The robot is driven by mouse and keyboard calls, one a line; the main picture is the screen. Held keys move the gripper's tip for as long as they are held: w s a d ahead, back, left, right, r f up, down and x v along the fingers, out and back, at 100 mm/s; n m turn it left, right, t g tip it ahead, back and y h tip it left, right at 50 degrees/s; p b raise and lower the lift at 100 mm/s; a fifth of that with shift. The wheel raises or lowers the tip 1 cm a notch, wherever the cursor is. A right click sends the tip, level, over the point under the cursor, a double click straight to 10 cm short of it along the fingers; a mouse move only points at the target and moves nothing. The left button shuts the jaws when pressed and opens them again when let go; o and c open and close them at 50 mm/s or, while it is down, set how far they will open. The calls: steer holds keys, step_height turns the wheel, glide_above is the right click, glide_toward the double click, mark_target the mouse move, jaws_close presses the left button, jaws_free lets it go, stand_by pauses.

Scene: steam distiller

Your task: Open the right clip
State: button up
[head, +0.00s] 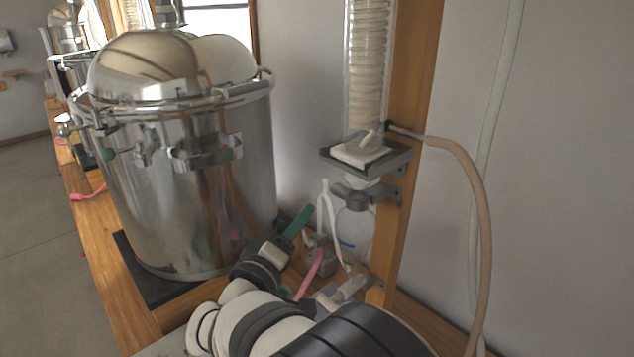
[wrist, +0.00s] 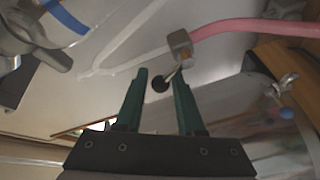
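A steel pot (head: 200,205) with a domed lid (head: 140,65) stands on the left. Metal clip fittings sit around its rim; the right one of the two front fittings (head: 217,150) is below the lid edge. I cannot tell whether it is open or shut. My gripper (head: 300,221), with green fingers, is low and to the right of the pot, apart from the rim fittings. In the wrist view my gripper (wrist: 158,85) is open. A black ball knob (wrist: 160,84) on a short metal stem shows between the fingertips; contact is unclear.
A wooden post (head: 410,110) at right carries a glass coil column (head: 366,60), a bracket shelf (head: 395,158) and a grey clamp (head: 352,196). A pink tube (wrist: 250,27) meets a metal block (wrist: 179,47). A tan hose (head: 478,200) hangs right.

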steer(key=shift+x, duration=1.55)
jaws_close()
